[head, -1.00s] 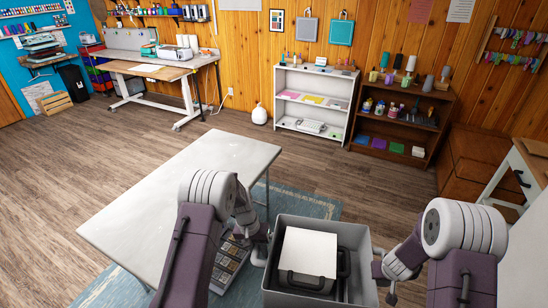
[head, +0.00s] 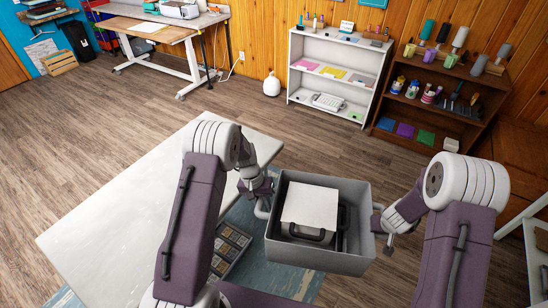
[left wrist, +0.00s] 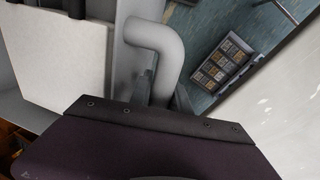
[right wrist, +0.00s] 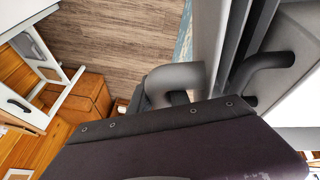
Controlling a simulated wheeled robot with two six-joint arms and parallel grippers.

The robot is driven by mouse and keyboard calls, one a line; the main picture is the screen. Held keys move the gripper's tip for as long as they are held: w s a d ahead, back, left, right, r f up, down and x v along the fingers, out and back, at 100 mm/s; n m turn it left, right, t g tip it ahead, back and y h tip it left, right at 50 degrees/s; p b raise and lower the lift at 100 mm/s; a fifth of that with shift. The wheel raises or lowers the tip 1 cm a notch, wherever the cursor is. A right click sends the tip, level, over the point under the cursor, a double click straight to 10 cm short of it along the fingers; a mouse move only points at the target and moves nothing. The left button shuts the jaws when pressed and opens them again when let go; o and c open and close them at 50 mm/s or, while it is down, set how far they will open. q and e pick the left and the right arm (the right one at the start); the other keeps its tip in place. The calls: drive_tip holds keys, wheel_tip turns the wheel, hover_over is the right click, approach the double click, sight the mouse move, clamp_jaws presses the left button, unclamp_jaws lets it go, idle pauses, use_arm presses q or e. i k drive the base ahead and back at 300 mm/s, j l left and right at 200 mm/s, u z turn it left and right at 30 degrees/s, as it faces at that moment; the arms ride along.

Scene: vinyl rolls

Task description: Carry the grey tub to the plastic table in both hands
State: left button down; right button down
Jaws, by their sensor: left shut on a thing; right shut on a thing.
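The grey tub (head: 357,229) hangs between my two arms in the head view, with a white-topped item with a dark handle (head: 310,207) inside. My left gripper (head: 263,207) is shut on the tub's left handle; that grey curved handle (left wrist: 158,45) fills the middle of the left wrist view. My right gripper (head: 381,222) is shut on the right handle, which also shows in the right wrist view (right wrist: 178,78). The fingertips are partly hidden. The white plastic table (head: 120,230) is left of the tub, partly behind my left arm.
A tray of small compartments (head: 228,250) lies low between the table and tub, over a blue rug (head: 262,243). A white shelf (head: 337,77) and a brown shelf (head: 433,110) stand at the wall. The wooden floor (head: 245,120) behind the table is clear.

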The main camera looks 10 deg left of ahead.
sight(172, 200)
drive_tip(key=i+j+u, duration=0.15)
drive_tip(key=i+u, duration=0.15)
drive_tip(key=u, duration=0.2)
drive_tip(key=i+u, duration=0.25)
drive_tip(key=u, duration=0.25)
drive_tip(key=i+u, duration=0.3)
drive_tip(key=u, duration=0.2)
drive_tip(key=i+u, duration=0.2)
drive_tip(key=u, duration=0.2)
drive_tip(key=i+l+u, duration=0.1)
drive_tip(key=u, duration=0.3)
